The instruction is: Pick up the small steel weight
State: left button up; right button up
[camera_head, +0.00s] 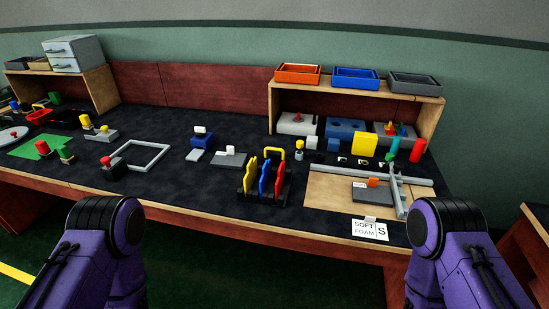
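My two purple arms show at the lower left and lower right, in front of the bench edge. Neither gripper is in view.
A rack with yellow, red and blue pieces (264,187) stands in front. A wooden shelf (437,115) bears orange, blue and grey trays. Right, a board (325,192) holds grey rails (390,180) and a dark block.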

aim_at(276, 160)
jog(key=u, duration=2.05)
jog(key=i, duration=1.65)
jog(key=z, duration=2.75)
